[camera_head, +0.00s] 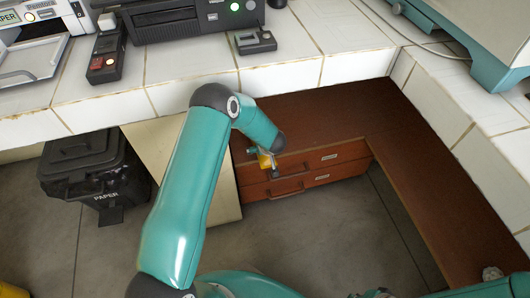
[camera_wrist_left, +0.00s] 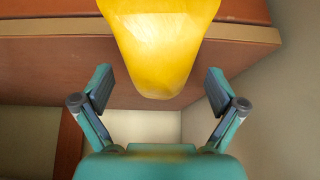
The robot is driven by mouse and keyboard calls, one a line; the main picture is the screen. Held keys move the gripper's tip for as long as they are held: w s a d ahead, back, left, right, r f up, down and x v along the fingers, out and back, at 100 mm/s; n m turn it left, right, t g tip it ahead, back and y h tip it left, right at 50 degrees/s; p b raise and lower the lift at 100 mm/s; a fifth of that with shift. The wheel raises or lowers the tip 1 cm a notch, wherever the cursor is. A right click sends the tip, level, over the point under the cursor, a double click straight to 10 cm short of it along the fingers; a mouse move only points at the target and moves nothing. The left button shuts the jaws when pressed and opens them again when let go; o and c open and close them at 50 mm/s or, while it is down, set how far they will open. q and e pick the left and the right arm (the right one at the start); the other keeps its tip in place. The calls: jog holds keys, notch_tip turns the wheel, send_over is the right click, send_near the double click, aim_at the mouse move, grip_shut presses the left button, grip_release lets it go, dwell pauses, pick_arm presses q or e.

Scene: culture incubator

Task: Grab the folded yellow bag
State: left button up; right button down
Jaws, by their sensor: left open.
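The folded yellow bag (camera_wrist_left: 160,45) fills the upper middle of the left wrist view, with its rounded lower end over the front edge of a brown wooden surface. My left gripper (camera_wrist_left: 158,88) is open, with one finger to each side of the bag and a gap on both sides. The rest is hidden by my arm. My right gripper cannot be made out in either view.
Brown wooden drawers (camera_head: 318,158) stand below the white tiled counter (camera_head: 290,62). A brown wooden ledge (camera_head: 425,205) runs along the right. A black paper bin (camera_head: 88,165) stands on the grey floor at left. Devices stand on the counter.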

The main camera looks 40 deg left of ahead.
pick_arm(q)
jog(key=c, duration=1.3)
jog(key=shift+o, duration=0.2)
jog(key=shift+r, duration=0.2)
